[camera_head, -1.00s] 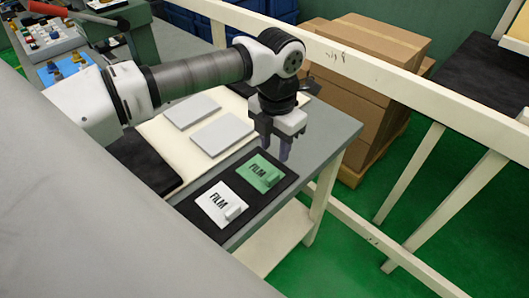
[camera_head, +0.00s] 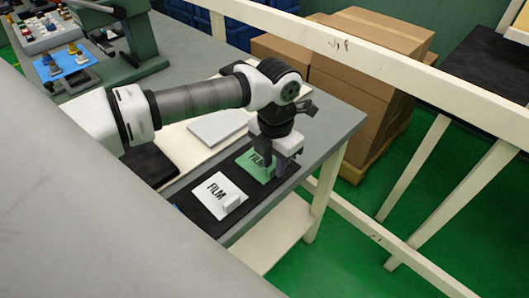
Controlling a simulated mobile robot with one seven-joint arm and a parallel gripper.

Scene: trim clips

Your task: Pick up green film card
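The green film card (camera_head: 252,163) lies on a black mat (camera_head: 199,209) near the right end of the grey table. It has dark "FILM" lettering, partly hidden by my gripper. My gripper (camera_head: 275,172) points down at the right part of the green card, where the card's raised tab is hidden behind the fingers. The fingertips are low, at about card height. I cannot tell whether they touch or grip the tab. A white film card (camera_head: 218,192) with a raised tab lies on the same mat, to the left and nearer.
A pale grey pad (camera_head: 217,126) lies on a cream board behind the mat. A blue tray (camera_head: 68,62) with small parts is at the far left. A white rail (camera_head: 345,45) and cardboard boxes (camera_head: 360,90) stand beyond the table's right end.

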